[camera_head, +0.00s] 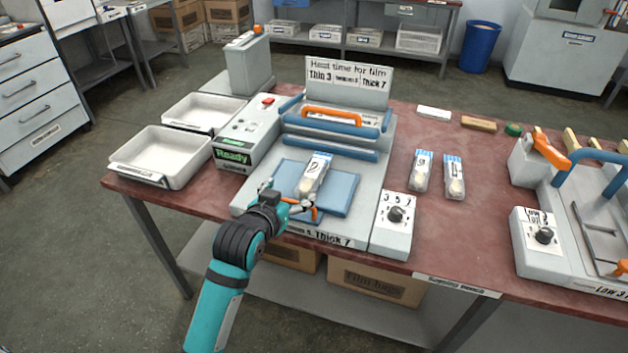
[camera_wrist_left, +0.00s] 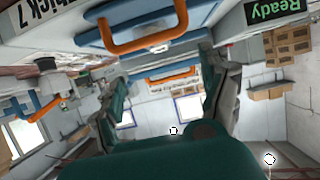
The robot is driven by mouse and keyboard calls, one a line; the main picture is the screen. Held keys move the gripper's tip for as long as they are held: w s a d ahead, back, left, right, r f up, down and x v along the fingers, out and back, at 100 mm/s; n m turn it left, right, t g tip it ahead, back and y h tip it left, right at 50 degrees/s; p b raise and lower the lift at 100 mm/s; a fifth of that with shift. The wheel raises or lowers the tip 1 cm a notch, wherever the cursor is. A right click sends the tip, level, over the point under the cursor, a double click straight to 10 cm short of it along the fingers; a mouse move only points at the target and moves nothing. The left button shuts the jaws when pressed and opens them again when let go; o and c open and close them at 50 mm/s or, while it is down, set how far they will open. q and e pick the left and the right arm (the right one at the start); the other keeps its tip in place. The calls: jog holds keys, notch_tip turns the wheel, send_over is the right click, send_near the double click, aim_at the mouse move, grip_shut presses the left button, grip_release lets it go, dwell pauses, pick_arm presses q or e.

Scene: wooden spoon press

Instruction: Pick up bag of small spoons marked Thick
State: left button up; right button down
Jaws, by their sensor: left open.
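A clear bag with a white label (camera_head: 315,172) lies on the blue pad of the press (camera_head: 340,192). Two similar bags, one on the left (camera_head: 420,171) and one on the right (camera_head: 454,177), lie on the red table to the right of the press. The bag labels are too small to read, so I cannot tell which is marked Thick. My left gripper (camera_head: 290,198) is open at the front of the pad, just short of the near end of the bag on it. In the left wrist view its spread fingers (camera_wrist_left: 165,100) have no bag visible between them. My right gripper is not in view.
The press has an orange handle (camera_head: 333,115), a Ready box (camera_head: 243,135) and a dial box (camera_head: 393,222). Two white trays, front (camera_head: 140,165) and rear (camera_head: 196,130), stand to the left. A second press (camera_head: 565,265) stands at the right.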

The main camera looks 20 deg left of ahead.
pick_arm(q)
send_near(310, 176)
jog(key=x, duration=0.4)
jog(key=shift+w+a, duration=0.1)
jog(key=shift+a, duration=0.1)
jog(key=shift+d+p+x, duration=0.15)
jog(key=shift+x, duration=1.35)
jog(key=shift+d+p+x, duration=0.1)
jog(key=shift+p+x, duration=0.05)
jog(key=shift+x, duration=1.35)
jog(key=shift+c, duration=0.4)
